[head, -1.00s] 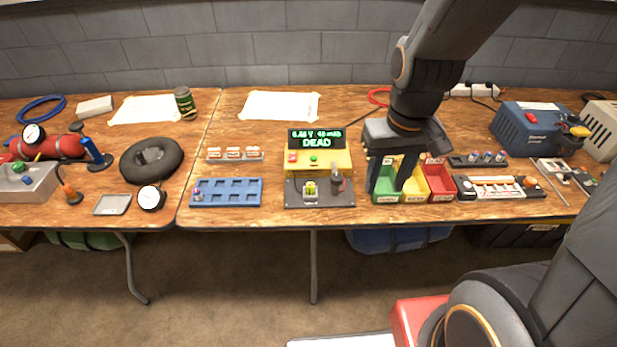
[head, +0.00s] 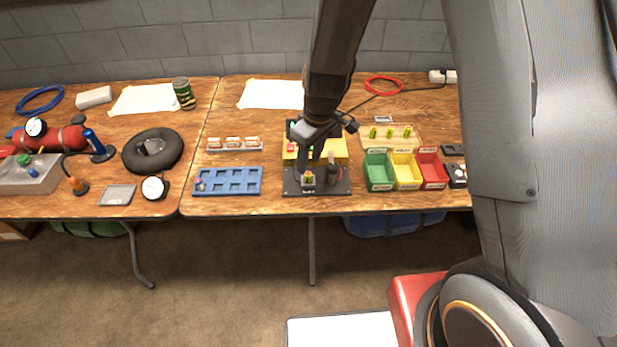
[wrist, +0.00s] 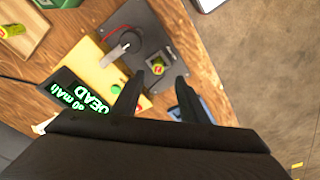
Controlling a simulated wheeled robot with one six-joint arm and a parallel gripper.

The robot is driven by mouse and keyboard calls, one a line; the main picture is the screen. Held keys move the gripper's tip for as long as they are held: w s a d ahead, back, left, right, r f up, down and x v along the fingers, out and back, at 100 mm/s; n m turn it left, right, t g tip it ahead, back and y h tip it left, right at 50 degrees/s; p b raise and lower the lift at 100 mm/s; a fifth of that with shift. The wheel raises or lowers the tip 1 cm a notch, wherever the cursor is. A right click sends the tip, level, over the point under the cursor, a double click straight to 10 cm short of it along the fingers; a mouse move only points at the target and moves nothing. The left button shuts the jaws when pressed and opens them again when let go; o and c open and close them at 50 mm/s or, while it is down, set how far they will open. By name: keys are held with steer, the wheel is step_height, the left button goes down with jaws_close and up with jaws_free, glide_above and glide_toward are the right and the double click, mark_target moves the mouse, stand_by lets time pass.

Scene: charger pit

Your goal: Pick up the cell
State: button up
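The cell (head: 308,178) is yellow-green and sits in a dark square holder on the grey plate of the yellow tester (head: 340,150). In the wrist view the cell (wrist: 157,68) lies just beyond my fingertips, in line with the gap between them. My gripper (wrist: 161,80) is open, with empty space between its two dark fingers. In the head view my gripper (head: 306,165) hangs over the holder and hides part of the tester. The tester's screen (wrist: 82,98) reads DEAD in green in the wrist view.
A dark post (head: 332,172) stands on the plate right of the holder. Green, yellow and red bins (head: 404,184) stand to the right, with several cells on a wooden tray (head: 415,133) behind. A blue slotted tray (head: 227,181) lies to the left.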

mark_target(308, 174)
steer(key=shift+w+f+p, duration=0.2)
steer(key=shift+f+p, duration=0.2)
steer(key=shift+f, duration=0.95)
steer(key=shift+w+f+p, duration=0.15)
steer(key=shift+f+p, duration=0.25)
steer(key=shift+f, duration=0.9)
jaws_close()
